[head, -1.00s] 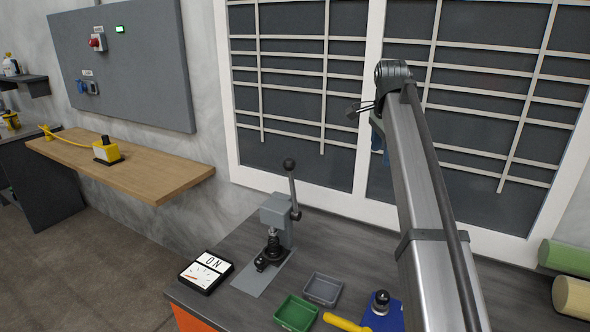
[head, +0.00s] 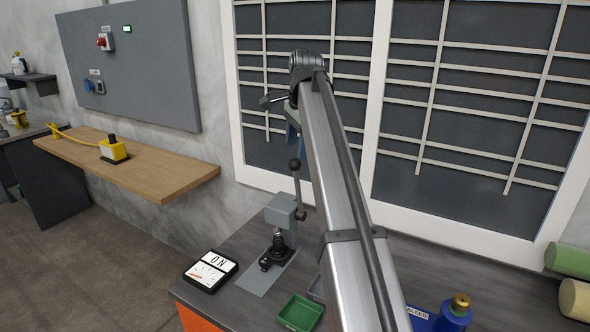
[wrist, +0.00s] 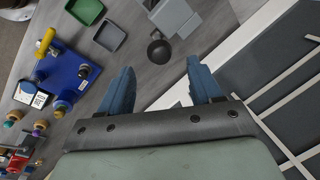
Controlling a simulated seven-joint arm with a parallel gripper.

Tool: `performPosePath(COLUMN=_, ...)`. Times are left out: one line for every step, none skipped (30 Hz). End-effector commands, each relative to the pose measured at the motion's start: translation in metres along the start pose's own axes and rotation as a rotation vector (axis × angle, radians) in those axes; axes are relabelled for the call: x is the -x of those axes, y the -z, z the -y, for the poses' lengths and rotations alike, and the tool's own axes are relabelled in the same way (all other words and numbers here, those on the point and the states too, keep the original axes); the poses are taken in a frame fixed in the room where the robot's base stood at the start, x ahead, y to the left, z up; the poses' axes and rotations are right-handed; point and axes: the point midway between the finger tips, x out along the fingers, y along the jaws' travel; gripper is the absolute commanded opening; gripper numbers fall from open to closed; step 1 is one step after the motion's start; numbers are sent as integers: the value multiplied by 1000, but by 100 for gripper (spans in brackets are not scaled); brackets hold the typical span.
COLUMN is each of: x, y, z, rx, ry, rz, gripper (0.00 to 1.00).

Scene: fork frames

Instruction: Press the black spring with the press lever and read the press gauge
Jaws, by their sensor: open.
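The grey press (head: 283,212) stands on the dark bench. Its lever, with a black ball knob (head: 294,164), points up. Under the press head a dark, spring-like part (head: 278,246) sits on the base; its detail is too small to be sure. My gripper (head: 292,136) is open and empty above the lever. In the wrist view, the knob (wrist: 160,50) shows beyond and between the blue fingertips (wrist: 164,78), apparently untouched.
A green tray (head: 300,313) and a grey tray (wrist: 109,36) lie in front of the press. A blue holder (wrist: 62,78) carries several parts, with a yellow-handled object (wrist: 45,43) beside it. A wall stands close behind the press.

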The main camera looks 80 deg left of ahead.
Motion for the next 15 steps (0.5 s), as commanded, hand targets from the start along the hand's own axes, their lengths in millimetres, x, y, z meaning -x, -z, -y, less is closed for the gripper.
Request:
performPosePath(x=-10, y=0, z=-1, rx=0, ry=-2, rz=0, gripper=64)
performPosePath(x=-15, y=0, z=-1, rx=0, ry=-1, rz=0, gripper=64)
performPosePath(x=-23, y=0, z=-1, rx=0, ry=-1, rz=0, gripper=64)
performPosePath(x=-28, y=0, z=-1, rx=0, ry=-1, rz=0, gripper=64)
performPosePath(x=-33, y=0, z=-1, rx=0, ry=-1, rz=0, gripper=64)
performPosePath(x=-39, y=0, z=-1, rx=0, ry=-1, rz=0, gripper=64)
performPosePath(x=-44, y=0, z=-1, rx=0, ry=-1, rz=0, gripper=64)
performPosePath(x=-49, y=0, z=-1, rx=0, ry=-1, rz=0, gripper=64)
performPosePath(x=-55, y=0, z=-1, rx=0, ry=-1, rz=0, gripper=64)
performPosePath(x=-59, y=0, z=-1, rx=0, ry=-1, rz=0, gripper=64)
performPosePath(x=-63, y=0, z=-1, rx=0, ry=-1, rz=0, gripper=64)
performPosePath(x=-67, y=0, z=-1, rx=0, ry=-1, rz=0, gripper=64)
performPosePath(x=-70, y=0, z=-1, rx=0, ry=-1, rz=0, gripper=64)
performPosePath(x=-73, y=0, z=-1, rx=0, ry=0, rz=0, gripper=64)
performPosePath(x=-76, y=0, z=0, rx=0, ry=0, rz=0, gripper=64)
